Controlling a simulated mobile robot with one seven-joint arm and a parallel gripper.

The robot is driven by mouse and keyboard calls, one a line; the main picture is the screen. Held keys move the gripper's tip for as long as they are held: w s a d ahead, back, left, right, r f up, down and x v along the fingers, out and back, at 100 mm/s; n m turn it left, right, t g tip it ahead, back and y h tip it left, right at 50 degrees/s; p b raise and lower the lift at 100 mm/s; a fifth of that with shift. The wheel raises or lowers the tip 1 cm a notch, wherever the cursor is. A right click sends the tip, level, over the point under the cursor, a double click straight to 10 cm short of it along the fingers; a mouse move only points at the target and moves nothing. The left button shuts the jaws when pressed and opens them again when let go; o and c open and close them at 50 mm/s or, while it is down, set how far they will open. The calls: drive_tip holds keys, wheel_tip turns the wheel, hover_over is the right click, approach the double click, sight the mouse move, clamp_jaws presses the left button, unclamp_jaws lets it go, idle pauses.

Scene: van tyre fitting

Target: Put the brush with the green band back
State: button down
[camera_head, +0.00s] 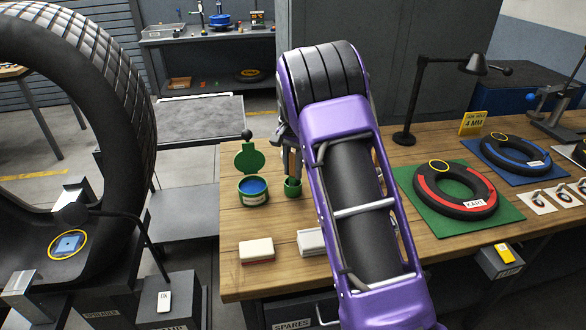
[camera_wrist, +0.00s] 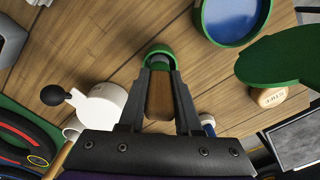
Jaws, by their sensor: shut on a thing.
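My gripper (camera_head: 292,158) points down over the left part of the wooden bench. In the wrist view its fingers (camera_wrist: 160,82) are shut on the brush's wooden handle (camera_wrist: 160,100). A small green cup (camera_head: 292,188) stands directly below my gripper; its green rim also shows in the wrist view (camera_wrist: 153,50), around the brush's far end. I cannot tell how deep the brush sits in the cup or whether it touches the bottom. The brush's band cannot be told apart from the green rim.
An open green tin with blue contents (camera_head: 253,190) stands close left of the cup, its lid (camera_head: 249,158) raised. White-topped blocks (camera_head: 257,250) lie nearer the front edge. A red-marked tyre (camera_head: 456,190) lies on a green mat to the right. A large tyre (camera_head: 130,110) stands left.

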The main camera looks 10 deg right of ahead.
drive_tip(key=shift+f, duration=0.2)
drive_tip(key=c, duration=0.6)
unclamp_jaws()
drive_tip(key=shift+r, duration=0.1)
wheel_tip(320, 180, up, 12)
drive_tip(key=shift+r+p, duration=0.15)
drive_tip(key=shift+p, duration=0.45)
drive_tip(key=shift+s+a, duration=0.1)
